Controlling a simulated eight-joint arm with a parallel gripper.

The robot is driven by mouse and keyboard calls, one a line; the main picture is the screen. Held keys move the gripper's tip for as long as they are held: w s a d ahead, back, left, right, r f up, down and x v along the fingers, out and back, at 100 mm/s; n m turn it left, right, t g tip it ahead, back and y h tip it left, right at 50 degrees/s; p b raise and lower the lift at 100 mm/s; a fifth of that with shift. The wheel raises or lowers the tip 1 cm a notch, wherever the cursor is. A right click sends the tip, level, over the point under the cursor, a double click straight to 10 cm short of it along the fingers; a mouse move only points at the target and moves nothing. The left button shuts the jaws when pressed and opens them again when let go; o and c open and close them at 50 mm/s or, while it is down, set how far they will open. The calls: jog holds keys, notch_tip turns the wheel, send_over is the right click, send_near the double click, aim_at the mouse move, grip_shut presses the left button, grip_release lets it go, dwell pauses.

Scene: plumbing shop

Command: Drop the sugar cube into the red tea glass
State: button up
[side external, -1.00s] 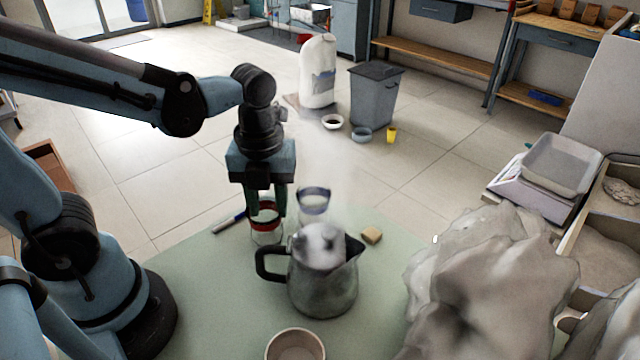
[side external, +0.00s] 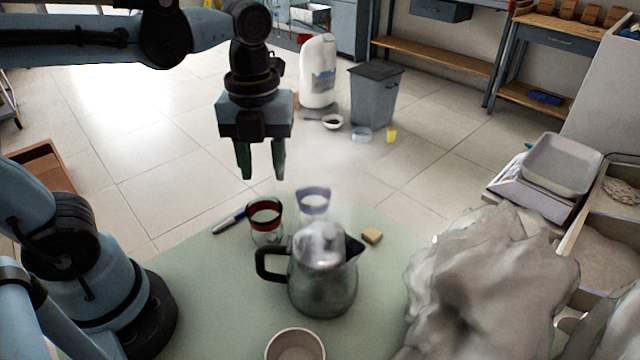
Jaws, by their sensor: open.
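The red tea glass (side external: 265,212), clear with a red band at its rim, stands upright on the green table beside the steel teapot. My gripper (side external: 262,176) is open above it, clear of the rim, with nothing visible between its fingers. I cannot make out a white sugar cube anywhere. A small tan block (side external: 372,236) lies on the table right of the teapot spout; I cannot tell if it is the sugar cube. The inside of the red glass is too small and unclear to show whether anything lies in it.
The teapot (side external: 322,275) stands close in front of the glasses. A blue-banded glass (side external: 313,202) is right of the red one. A marker (side external: 229,221) lies to the left. A cup (side external: 295,346) is at the front, and a large grey lump (side external: 490,285) fills the right.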

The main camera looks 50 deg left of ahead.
jog(key=shift+r, duration=2.2)
jog(key=w+a+f+n+t, duration=0.1)
jog(key=f+n+t, duration=0.2)
jog(key=n, duration=1)
jog(key=w+a+f+n+t, duration=0.1)
jog(key=f+n+t, duration=0.3)
jog(key=n, duration=1)
jog(key=shift+w+a+f, duration=0.15)
jog(key=shift+a+f, duration=0.05)
jog(key=shift+a, duration=0.55)
